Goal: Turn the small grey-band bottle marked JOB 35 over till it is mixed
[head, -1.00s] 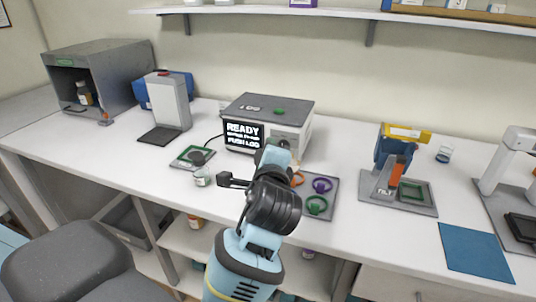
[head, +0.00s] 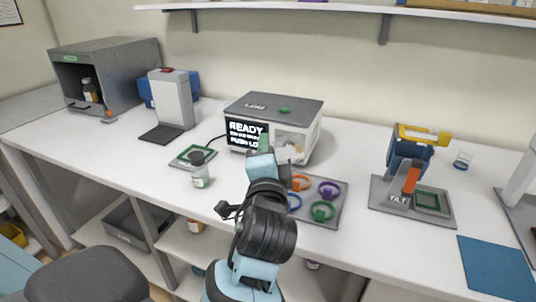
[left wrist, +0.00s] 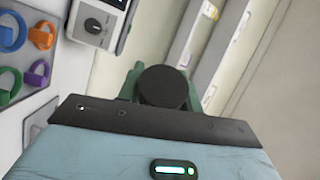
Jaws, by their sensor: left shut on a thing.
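My left gripper (head: 276,150) reaches up over the counter, in front of the white and grey LOG machine (head: 272,106). In the left wrist view its green fingers (left wrist: 164,88) are shut on a bottle, of which I see only the round black cap (left wrist: 165,87). The bottle's body, band and label are hidden there, so I cannot read a job number. Another small clear bottle with a dark cap (head: 200,170) stands upright on the counter to the left of my arm; its marking is too small to read. My right gripper is not in view.
A grey tray with coloured rings (head: 328,190) lies right of my arm. Farther right are the TILT stand (head: 398,196), a small clear container (head: 463,160) and a blue mat (head: 494,266). A green-framed pad (head: 184,160) and a grey cabinet (head: 110,60) are to the left.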

